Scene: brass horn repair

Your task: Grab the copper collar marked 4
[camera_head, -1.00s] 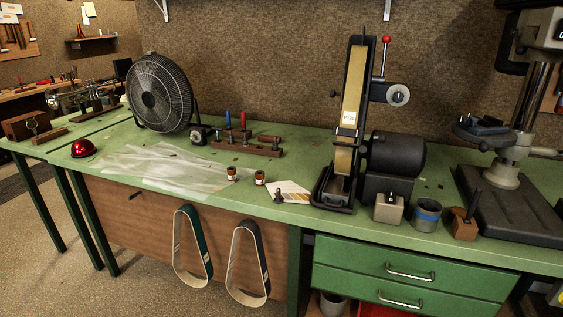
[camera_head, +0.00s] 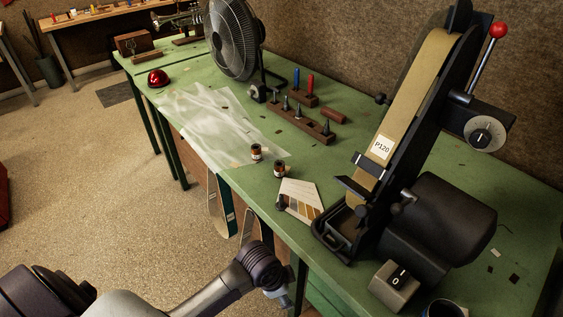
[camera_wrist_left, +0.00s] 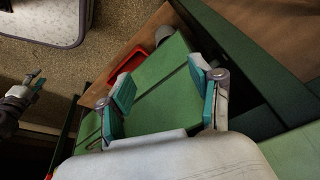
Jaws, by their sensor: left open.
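Two small copper-brown collars with pale labels stand upright on the green bench in the head view: one (camera_head: 255,152) at the edge of the clear plastic sheet, the other (camera_head: 279,169) nearer the sander. Their marks are too small to read, so I cannot tell which is number 4. My left arm reaches in from the lower left. Its gripper (camera_head: 280,296) is partly seen low beside the bench's front edge, apart from both collars. In the left wrist view the left gripper (camera_wrist_left: 161,84) is open and empty, in front of green panels. Another gripper of mine (camera_wrist_left: 34,86) shows small at the left.
The belt sander (camera_head: 415,110) stands right of the collars, with a fanned sandpaper set (camera_head: 301,197) in front. A wooden block with pegs (camera_head: 300,120) and a fan (camera_head: 234,40) stand behind. Clear plastic (camera_head: 205,115) covers bench to the left; a red dome (camera_head: 157,78) sits beyond.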

